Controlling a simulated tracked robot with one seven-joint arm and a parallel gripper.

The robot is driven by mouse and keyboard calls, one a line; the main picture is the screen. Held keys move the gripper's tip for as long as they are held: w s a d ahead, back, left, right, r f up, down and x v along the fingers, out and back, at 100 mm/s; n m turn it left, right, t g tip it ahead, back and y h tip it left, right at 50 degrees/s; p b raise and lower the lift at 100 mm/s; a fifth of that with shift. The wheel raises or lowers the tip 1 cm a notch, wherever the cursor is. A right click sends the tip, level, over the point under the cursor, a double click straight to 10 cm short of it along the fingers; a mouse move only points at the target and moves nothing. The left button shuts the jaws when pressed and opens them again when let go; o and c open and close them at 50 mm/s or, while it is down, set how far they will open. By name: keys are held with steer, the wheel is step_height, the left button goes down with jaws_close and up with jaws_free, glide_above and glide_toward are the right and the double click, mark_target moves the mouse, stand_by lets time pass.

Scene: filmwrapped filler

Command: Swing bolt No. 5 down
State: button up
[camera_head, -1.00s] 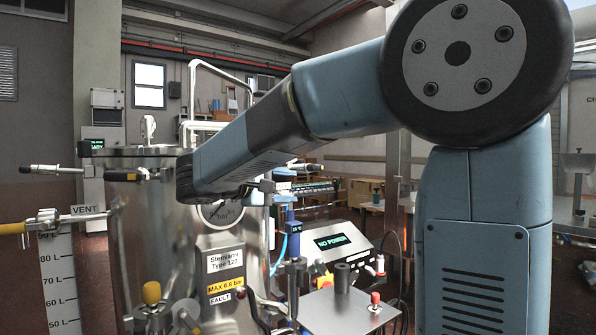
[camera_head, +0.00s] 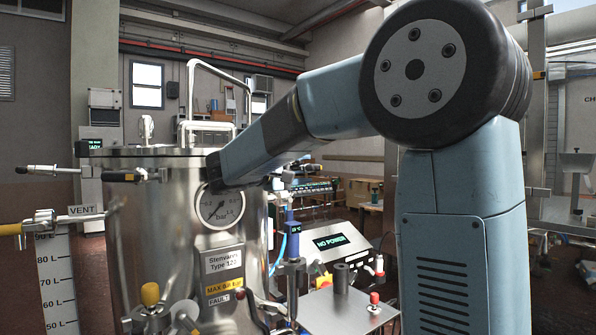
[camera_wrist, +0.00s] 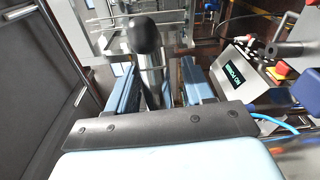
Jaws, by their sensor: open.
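In the wrist view my gripper (camera_wrist: 160,75) is open, its two blue fingers apart. A metal bolt shaft with a black rounded end (camera_wrist: 145,36) stands between the fingers; I cannot tell whether either finger touches it. No number shows, so I cannot tell which bolt this is. In the head view the steel vessel (camera_head: 165,235) stands at left with its lid (camera_head: 150,152) on. One swing bolt (camera_head: 45,170) sticks out level to the left, another dark-ended one (camera_head: 122,177) is at the lid's front, and one (camera_head: 147,128) stands upright behind. My arm hides my fingers there.
A pressure gauge (camera_head: 220,208) sits on the vessel's front, close under my arm. A tall metal rail (camera_head: 215,68) rises behind the lid. A control box reading "NO POWER" (camera_head: 335,243) stands to the right. A vent pipe (camera_head: 65,217) juts left.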

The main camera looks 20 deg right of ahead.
jaws_close()
stand_by(0.5)
